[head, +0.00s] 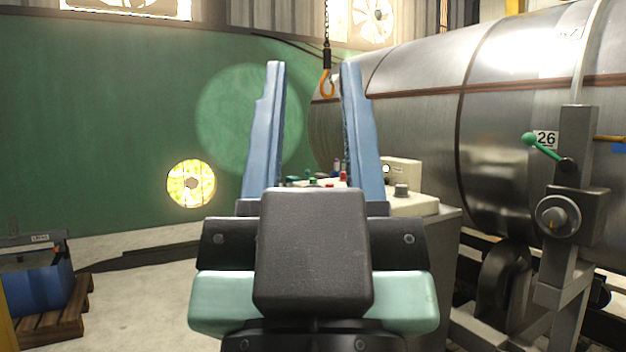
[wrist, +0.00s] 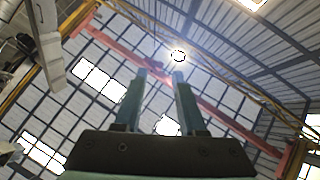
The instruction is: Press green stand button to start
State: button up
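A control stand (head: 420,206) with a pale top stands behind my gripper in the head view. Small green parts (head: 312,181) and red parts (head: 343,177) show on its top, between my fingers. They are small and partly hidden by my gripper, so I cannot tell which one is the start button. My gripper (head: 313,70) is open and empty, with its two blue fingers apart and pointing up. In the wrist view my gripper (wrist: 159,76) points at the roof, and the stand is not seen there.
A large metal tank (head: 420,110) fills the right. A post with a green-knobbed lever (head: 543,147) stands before it. An orange hook (head: 327,84) hangs on a chain. A blue bin (head: 38,285) sits on a pallet at left.

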grip_shut()
dwell(1.4)
